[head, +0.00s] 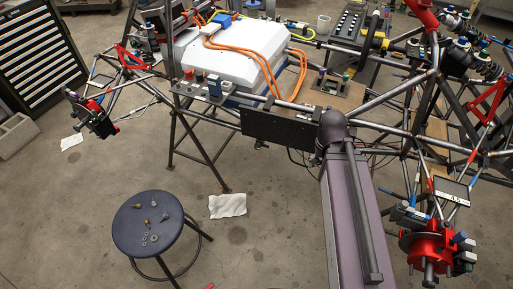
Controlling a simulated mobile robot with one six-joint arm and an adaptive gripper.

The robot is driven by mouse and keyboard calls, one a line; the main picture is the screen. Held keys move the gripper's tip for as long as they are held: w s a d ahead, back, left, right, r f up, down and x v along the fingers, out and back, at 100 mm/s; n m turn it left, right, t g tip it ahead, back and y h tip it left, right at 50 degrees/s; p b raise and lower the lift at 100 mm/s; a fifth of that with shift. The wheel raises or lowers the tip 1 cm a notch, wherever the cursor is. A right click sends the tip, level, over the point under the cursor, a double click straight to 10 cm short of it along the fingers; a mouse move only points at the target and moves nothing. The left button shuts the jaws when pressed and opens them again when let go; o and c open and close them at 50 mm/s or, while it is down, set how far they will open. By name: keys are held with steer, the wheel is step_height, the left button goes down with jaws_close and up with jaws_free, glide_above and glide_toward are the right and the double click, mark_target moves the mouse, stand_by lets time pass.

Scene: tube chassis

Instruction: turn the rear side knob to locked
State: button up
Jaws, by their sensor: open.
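The tube chassis stands across the upper part of the head view. A grey side panel (203,90) with several small knobs or switches, some red and some black, is mounted on its near side, left of the middle. A second small panel (330,88) with dark and green-tipped parts sits further right. I cannot tell which of these carries the rear side knob, and no knob's setting can be read at this size. My gripper is not in view. My own arm and column cover the right middle of the view, hiding part of the chassis behind.
A dark flat plate (280,132) hangs on the chassis side. A white box (235,50) with orange cables (243,52) lies on top. A blue stool (148,222) with small hardware stands front left. A red hub (427,248) juts out at right. Floor between stool and chassis is mostly clear.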

steer(key=w+a+f+t+h+b, duration=0.15)
steer(key=w+f+h+b, duration=0.25)
steer(key=f+b, duration=0.55)
steer(key=n+t+h+b, duration=0.1)
steer(key=n+t+b, duration=0.6)
steer(key=t+b, duration=1.75)
glide_toward(257, 148)
steer(key=s+a+r+g+b, duration=0.3)
steer(key=s+r+g+b, duration=0.2)
steer(key=r+g+b, duration=0.3)
steer(key=shift+s+d+f+g, duration=0.15)
steer(key=shift+f+g, duration=0.25)
steer(key=shift+f, duration=0.2)
steer(key=x, duration=1.4)
steer(key=shift+d, duration=0.1)
jaws_close()
